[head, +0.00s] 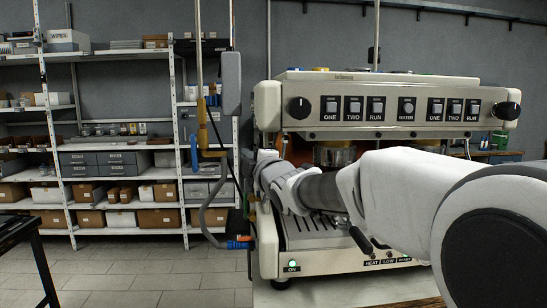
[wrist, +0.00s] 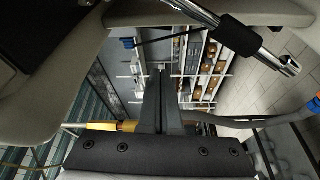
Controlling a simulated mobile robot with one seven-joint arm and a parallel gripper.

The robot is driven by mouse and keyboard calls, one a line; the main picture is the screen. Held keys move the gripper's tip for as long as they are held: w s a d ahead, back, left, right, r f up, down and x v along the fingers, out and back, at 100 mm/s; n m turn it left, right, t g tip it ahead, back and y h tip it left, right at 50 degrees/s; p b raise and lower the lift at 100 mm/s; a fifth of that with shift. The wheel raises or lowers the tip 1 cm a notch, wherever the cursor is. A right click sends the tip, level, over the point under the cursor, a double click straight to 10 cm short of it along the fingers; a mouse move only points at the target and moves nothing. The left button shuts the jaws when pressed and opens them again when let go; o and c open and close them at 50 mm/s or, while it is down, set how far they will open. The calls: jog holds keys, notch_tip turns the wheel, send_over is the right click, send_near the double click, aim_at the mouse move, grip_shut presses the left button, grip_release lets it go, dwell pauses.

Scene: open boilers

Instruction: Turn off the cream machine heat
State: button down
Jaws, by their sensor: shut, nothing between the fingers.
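The cream machine (head: 385,90) stands in the right half of the head view. Lamps above HEAT, LOW and READY labels (head: 388,263) sit low in the middle. My gripper (wrist: 161,72) is shut and empty in the wrist view. In the head view my arm crosses the machine's front and hides its right middle; the fingertips are hard to make out at the machine's left side.
A chrome pipe with a black sleeve (wrist: 238,35) crosses the upper right of the wrist view, close to my fingers. A grey hose (head: 210,205) and brass pipe fittings stand left of the machine. Shelves with boxes (head: 120,160) line the back wall.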

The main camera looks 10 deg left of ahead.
jog(key=w+p, duration=0.1)
jog(key=w, duration=0.5)
jog(key=shift+d, duration=0.2)
jog(key=shift+w+d+f, duration=0.1)
dwell(0.3)
jog(key=shift+w+d+f+n, duration=0.1)
jog(key=shift+d+n, duration=0.2)
jog(key=shift+n, duration=0.4)
